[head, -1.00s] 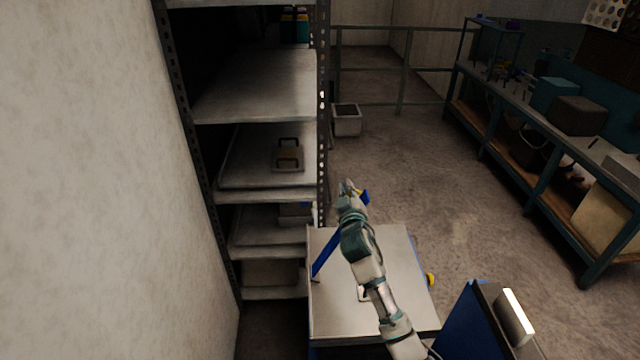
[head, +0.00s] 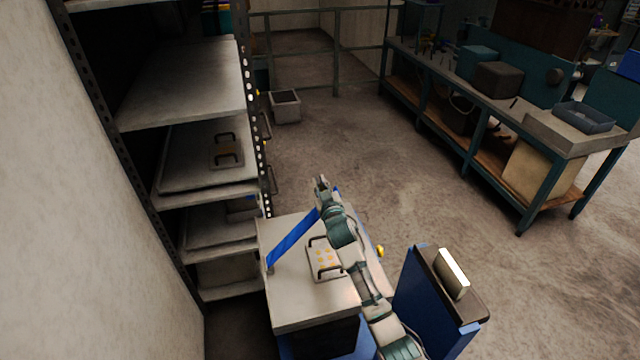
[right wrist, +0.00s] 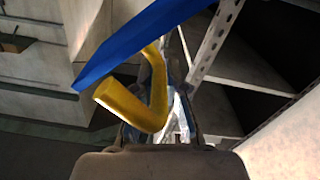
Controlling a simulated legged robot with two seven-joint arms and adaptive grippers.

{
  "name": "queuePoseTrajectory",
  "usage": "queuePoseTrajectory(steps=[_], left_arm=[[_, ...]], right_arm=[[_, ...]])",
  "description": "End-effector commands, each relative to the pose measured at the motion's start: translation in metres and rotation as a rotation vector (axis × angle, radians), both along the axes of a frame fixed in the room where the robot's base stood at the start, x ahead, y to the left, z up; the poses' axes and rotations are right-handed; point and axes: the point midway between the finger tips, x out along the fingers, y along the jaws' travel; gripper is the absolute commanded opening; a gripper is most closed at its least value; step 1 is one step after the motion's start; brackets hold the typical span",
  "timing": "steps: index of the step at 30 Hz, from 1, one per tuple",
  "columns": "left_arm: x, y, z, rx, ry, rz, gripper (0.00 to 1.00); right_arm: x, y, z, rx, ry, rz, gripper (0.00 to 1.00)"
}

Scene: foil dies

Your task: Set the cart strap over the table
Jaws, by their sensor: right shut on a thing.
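The blue cart strap (head: 293,238) rises from the left edge of the cart's pale table (head: 290,310) toward its far side. It passes behind my right arm. My right gripper (head: 321,184) is above the table's far edge, shut on the strap's yellow bent handle. In the right wrist view the yellow handle (right wrist: 150,112) lies between the fingers, with the blue strap (right wrist: 140,42) beside it. A flat die (head: 323,262) with two dark handles and yellowish spots lies on the table, partly hidden by my arm. My left gripper is not in view.
A metal rack (head: 185,85) stands close on the left; a shelf holds another handled die (head: 226,152). A blue cart part with a dark top (head: 440,290) rises at the front right. A yellow knob (head: 380,251) is at the table's right. Open floor lies toward the workbench (head: 500,130).

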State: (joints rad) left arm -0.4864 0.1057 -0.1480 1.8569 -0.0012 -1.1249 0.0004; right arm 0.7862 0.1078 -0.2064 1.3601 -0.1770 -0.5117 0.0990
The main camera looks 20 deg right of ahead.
Motion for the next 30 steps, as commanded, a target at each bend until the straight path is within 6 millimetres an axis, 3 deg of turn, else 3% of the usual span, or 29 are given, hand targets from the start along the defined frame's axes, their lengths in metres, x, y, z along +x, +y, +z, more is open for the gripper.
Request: queuePoseTrajectory(steps=[1, 2, 3, 5, 13, 17, 30], left_arm=[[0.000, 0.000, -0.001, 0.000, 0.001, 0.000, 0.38], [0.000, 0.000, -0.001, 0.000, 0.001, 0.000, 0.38], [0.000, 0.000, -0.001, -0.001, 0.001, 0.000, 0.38], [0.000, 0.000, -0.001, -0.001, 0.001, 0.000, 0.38], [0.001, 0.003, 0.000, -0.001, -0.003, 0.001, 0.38], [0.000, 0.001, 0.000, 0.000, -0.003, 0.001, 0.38], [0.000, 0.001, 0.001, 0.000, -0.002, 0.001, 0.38]], right_arm=[[-0.001, 0.007, -0.016, 0.002, 0.030, 0.008, 0.00], [-0.001, 0.008, -0.016, 0.001, 0.029, 0.009, 0.16], [-0.001, 0.008, -0.016, 0.000, 0.029, 0.009, 0.26], [-0.001, 0.009, -0.016, -0.001, 0.029, 0.008, 0.37], [-0.003, 0.006, -0.013, 0.000, 0.021, 0.007, 0.37], [-0.014, 0.004, -0.013, 0.001, 0.021, 0.007, 0.37], [-0.100, 0.002, -0.010, 0.001, 0.017, 0.004, 0.37]])
